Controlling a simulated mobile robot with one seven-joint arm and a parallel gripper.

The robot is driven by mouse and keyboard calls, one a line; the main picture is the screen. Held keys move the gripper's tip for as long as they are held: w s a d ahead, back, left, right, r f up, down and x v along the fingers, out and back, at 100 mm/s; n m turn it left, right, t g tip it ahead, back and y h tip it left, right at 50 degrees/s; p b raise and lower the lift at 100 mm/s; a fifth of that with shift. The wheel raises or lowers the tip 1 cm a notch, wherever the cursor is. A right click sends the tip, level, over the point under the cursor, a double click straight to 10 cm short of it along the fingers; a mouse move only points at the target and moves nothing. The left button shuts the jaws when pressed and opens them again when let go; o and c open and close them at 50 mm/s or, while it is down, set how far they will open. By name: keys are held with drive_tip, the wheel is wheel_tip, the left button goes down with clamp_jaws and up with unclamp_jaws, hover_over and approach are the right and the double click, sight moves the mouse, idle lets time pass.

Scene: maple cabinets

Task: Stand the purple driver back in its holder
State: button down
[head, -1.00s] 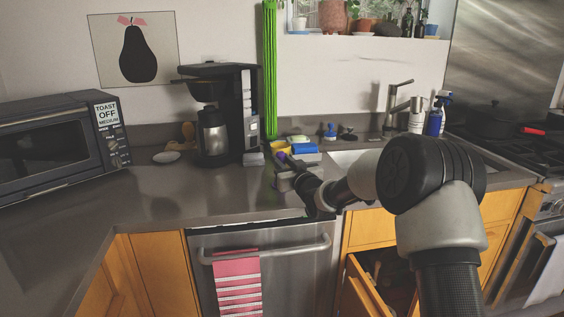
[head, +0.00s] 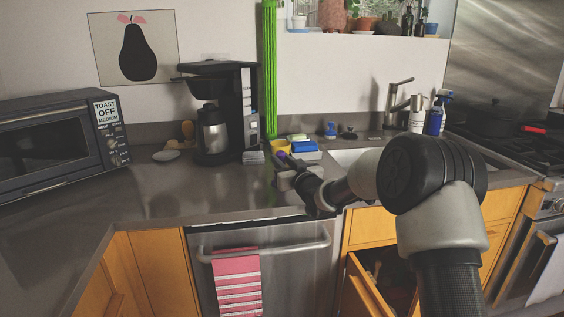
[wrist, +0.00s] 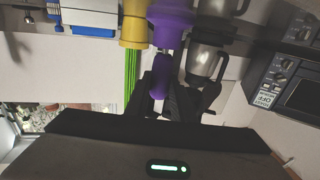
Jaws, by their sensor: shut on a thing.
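The purple driver (wrist: 171,28) is held between the dark fingers of my gripper (wrist: 164,92), which is shut on it. In the wrist view the driver's thick purple part is at the top and a narrower purple part lies between the fingers. In the head view only a small bit of the purple driver (head: 281,156) shows at the end of my arm, above the counter, with my gripper (head: 285,168) just below it. A yellow item (wrist: 133,30) is beside the driver in the wrist view; I cannot tell whether it belongs to the holder. I cannot clearly make out the holder.
A coffee maker (head: 212,130) stands left of my gripper. A blue and yellow item (head: 304,147) lies behind it near the sink (head: 345,157). The counter (head: 150,193) at left is clear. A drawer (head: 368,285) below is open.

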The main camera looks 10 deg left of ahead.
drive_tip(key=c, duration=1.4)
unclamp_jaws()
drive_tip(key=shift+c, duration=0.2)
drive_tip(key=shift+f, duration=0.1)
drive_tip(key=shift+s, duration=0.1)
